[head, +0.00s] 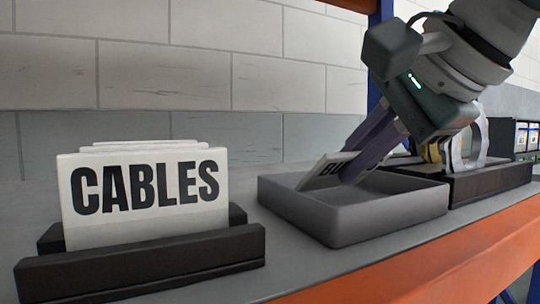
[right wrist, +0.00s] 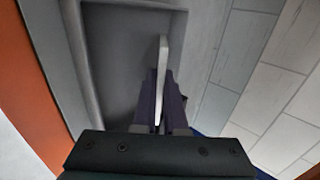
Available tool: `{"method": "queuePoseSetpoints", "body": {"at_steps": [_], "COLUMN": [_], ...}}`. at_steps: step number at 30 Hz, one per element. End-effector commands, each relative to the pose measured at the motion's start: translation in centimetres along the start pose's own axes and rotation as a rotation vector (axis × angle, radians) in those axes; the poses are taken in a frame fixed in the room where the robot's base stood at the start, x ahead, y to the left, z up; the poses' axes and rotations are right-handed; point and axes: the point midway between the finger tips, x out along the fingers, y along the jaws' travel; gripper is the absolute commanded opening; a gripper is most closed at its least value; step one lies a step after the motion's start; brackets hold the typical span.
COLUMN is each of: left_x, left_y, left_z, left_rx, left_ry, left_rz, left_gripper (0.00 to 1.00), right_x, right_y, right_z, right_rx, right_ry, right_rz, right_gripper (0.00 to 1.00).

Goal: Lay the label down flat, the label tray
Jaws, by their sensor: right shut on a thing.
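In the right wrist view the label (right wrist: 162,60) shows edge-on between the fingers of my right gripper (right wrist: 160,100), above the floor of the label tray (right wrist: 110,60). I cannot tell whether the label touches the tray. My left gripper is not in view.
A white "CABLES" sign (head: 145,195) stands upright in a black holder (head: 140,262) left of the tray. A dark holder (head: 490,184) with upright items is right of it. A block wall (head: 180,75) is behind; an orange beam (head: 430,262) edges the front.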

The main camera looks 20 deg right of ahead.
Motion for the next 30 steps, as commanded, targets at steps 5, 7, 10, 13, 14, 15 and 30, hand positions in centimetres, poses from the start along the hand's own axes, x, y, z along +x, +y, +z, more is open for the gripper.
{"method": "queuePoseSetpoints", "body": {"at_steps": [5, 7, 10, 13, 14, 15, 30], "left_x": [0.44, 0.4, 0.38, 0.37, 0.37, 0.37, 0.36], "left_y": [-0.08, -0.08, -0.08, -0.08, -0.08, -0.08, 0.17], "left_z": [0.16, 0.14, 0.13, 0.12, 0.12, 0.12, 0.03], "left_rx": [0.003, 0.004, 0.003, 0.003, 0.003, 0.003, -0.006], "left_ry": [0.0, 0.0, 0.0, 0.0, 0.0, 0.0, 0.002], "left_rz": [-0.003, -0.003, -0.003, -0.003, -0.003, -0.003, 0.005], "left_gripper": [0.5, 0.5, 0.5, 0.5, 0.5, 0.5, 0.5], "right_x": [0.27, 0.24, 0.23, 0.23, 0.23, 0.23, 0.24], "right_y": [0.3, 0.28, 0.26, 0.26, 0.27, 0.27, 0.3], "right_z": [-0.01, -0.01, -0.01, -0.02, -0.02, -0.02, -0.01], "right_rx": [0.0, 0.0, 0.0, 0.0, 0.0, 0.0, 0.0], "right_ry": [0.0, 0.0, 0.0, 0.0, 0.0, 0.0, 0.0], "right_rz": [-0.001, -0.001, 0.0, 0.0, 0.0, 0.0, 0.001], "right_gripper": [0.0, 0.0, 0.0, 0.17, 0.2, 0.25, 0.44]}}
